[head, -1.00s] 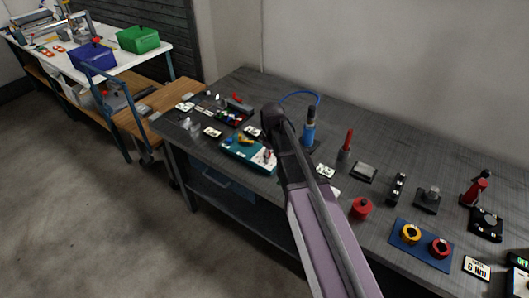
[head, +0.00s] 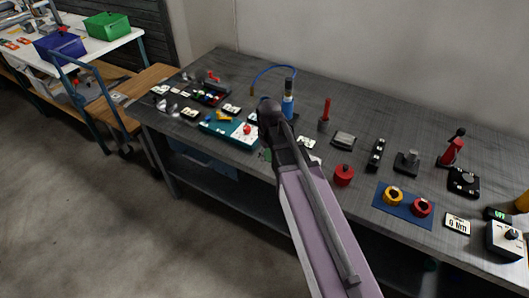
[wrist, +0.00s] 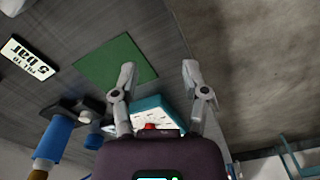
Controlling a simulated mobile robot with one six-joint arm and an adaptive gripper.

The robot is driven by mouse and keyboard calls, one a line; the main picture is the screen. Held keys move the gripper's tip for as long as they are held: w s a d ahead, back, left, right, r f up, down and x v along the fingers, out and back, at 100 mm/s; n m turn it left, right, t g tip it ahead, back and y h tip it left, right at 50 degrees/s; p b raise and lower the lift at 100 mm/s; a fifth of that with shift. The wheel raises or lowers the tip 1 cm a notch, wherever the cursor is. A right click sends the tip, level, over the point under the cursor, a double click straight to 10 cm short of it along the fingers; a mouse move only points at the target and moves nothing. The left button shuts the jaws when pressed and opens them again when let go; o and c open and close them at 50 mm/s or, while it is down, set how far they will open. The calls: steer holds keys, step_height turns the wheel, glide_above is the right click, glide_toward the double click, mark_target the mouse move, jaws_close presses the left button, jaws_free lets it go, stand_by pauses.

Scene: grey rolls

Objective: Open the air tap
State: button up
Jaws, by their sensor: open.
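I cannot tell for sure which part is the air tap. A teal box (head: 229,129) with a yellow part (head: 223,116) and a red part (head: 247,129) on top stands near the front edge of the dark bench. A blue cylinder (head: 288,106) with a dark top stands behind it, near a blue hose (head: 273,69). In the wrist view, my gripper (wrist: 159,72) is open with nothing between its fingers. The teal box (wrist: 154,110) shows beyond the fingers, partly hidden by the gripper body. The blue cylinder (wrist: 52,142) is at lower left. My arm hides my gripper in the head view.
A green mat (wrist: 113,60) and a "FILL TO 5 bar" sign (wrist: 25,59) lie on the bench. A red round piece (head: 343,176), a blue mat (head: 405,212) and several small tools are to the right. A cart (head: 95,97) stands left; the floor before the bench is clear.

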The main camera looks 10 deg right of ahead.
stand_by(0.4)
steer(key=w+a+r+n+p, duration=0.1)
steer(key=w+a+r+p, duration=0.3)
steer(key=w, duration=0.3)
steer(key=w+a+r+n+p, duration=0.1)
steer(key=w+a+r+p, duration=0.2)
steer(key=w, duration=0.5)
step_height(320, 180, up, 6)
steer(key=n+p, duration=0.2)
steer(key=p, duration=0.4)
glide_above(218, 112)
steer(key=shift+w+f, duration=0.15)
steer(key=shift+f, duration=0.05)
steer(key=shift+f+b, duration=0.25)
steer(key=shift+b, duration=0.1)
step_height(218, 112, down, 13)
steer(key=b, duration=1.3)
steer(key=shift+f, duration=0.15)
steer(key=shift+m, duration=0.3)
jaws_close()
